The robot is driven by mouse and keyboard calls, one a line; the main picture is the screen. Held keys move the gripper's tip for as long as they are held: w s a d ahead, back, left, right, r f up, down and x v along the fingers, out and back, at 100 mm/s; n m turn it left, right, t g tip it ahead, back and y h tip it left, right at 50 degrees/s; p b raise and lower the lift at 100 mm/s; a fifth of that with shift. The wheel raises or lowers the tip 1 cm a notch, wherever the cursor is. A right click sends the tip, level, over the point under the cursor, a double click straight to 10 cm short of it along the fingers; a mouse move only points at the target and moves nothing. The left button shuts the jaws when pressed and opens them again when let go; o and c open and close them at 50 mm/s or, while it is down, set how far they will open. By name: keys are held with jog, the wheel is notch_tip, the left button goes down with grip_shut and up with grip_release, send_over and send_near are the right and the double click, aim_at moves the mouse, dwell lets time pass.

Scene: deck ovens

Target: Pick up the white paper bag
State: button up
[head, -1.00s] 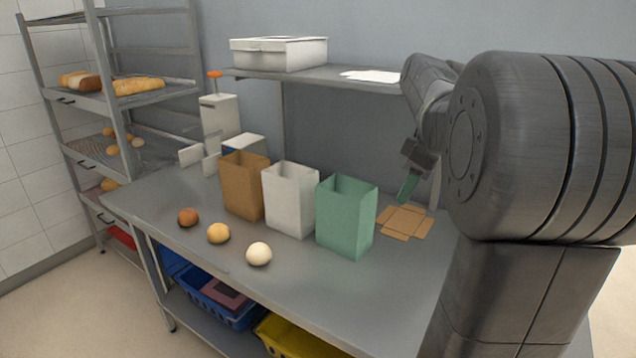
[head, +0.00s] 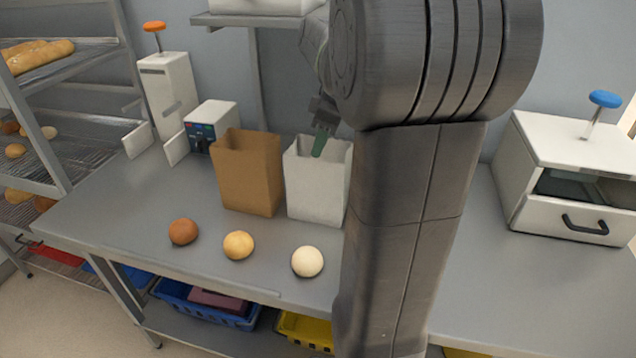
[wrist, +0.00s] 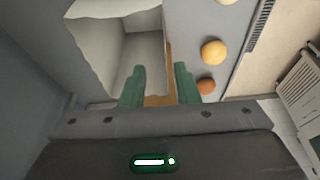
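The white paper bag (head: 315,190) stands upright and open-topped on the steel bench, its right side partly hidden by my arm. The brown bag (head: 248,178) stands close on its left. My gripper (head: 321,141) has green fingers and is at the white bag's open top in the head view. In the wrist view my gripper (wrist: 159,78) has its two fingers apart with nothing clamped between them. The white bag (wrist: 142,48) lies beyond the left finger there, with one side edge between the fingers. I cannot tell whether the fingers touch it.
Brown, yellow and cream buns (head: 238,245) lie in front of the bags. A control box (head: 212,124) and a tall white dispenser (head: 167,95) stand behind left. A white machine with a drawer (head: 570,185) stands right. The bench between my arm and that machine is clear.

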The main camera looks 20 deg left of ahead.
jog(key=shift+x, duration=1.1)
send_over(306, 182)
jog(key=d, duration=0.1)
jog(key=f, duration=0.4)
jog(key=shift+d+f, duration=0.1)
jog(key=shift+d, duration=0.1)
jog(key=shift+f, duration=0.3)
jog(key=shift+f, duration=0.25)
grip_shut()
